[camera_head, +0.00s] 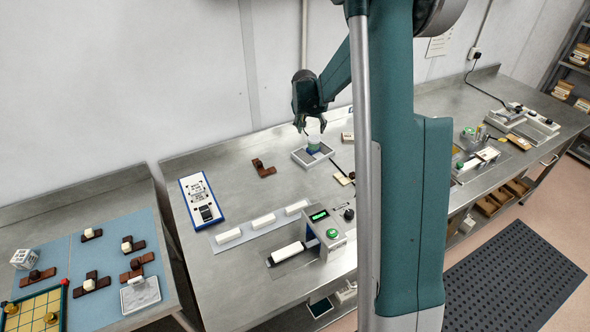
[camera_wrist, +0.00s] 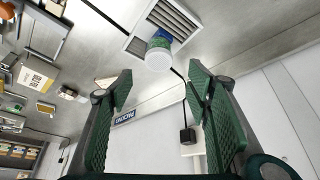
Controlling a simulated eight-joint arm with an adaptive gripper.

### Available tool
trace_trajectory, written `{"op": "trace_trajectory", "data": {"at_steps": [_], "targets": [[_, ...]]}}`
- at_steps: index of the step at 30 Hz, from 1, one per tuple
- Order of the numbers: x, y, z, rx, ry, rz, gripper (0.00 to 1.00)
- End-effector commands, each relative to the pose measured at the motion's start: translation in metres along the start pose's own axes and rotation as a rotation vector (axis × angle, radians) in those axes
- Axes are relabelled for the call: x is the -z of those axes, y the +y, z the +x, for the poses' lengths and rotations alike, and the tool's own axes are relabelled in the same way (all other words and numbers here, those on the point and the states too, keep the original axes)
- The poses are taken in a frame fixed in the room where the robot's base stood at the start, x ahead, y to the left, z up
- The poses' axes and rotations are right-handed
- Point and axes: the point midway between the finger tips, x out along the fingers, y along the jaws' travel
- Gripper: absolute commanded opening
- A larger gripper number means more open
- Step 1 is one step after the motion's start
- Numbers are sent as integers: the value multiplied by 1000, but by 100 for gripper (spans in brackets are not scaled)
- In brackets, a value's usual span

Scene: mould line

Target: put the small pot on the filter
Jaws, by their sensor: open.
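A small pot (camera_head: 313,141) with a whitish top and a green band is at the pale-rimmed tray (camera_head: 298,160) on the bench, below my gripper (camera_head: 312,124). In the wrist view the small pot (camera_wrist: 159,55) overlaps the slatted grey tray (camera_wrist: 196,19), with a blue part (camera_wrist: 172,34) beside it. I cannot tell whether this slatted tray is the filter, or what the pot's base rests on. My gripper (camera_wrist: 160,97) is open, its green fingers wide apart with nothing between them. The pot is beyond the fingertips.
A dark cable runs from the tray to a small black plug (camera_wrist: 187,136). A brown piece (camera_head: 263,168) lies left of the tray. White blocks (camera_head: 263,220) and a device with a green display (camera_head: 324,228) stand nearer the front. The bench left of the tray is mostly clear.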

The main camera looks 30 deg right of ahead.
Motion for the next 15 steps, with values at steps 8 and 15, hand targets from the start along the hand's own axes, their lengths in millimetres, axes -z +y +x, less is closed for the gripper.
{"op": "trace_trajectory", "data": {"at_steps": [8, 15], "targets": [[-17, -8, -50, 29, 5, -47, 49], [-42, -16, -109, 65, 13, -109, 49]]}}
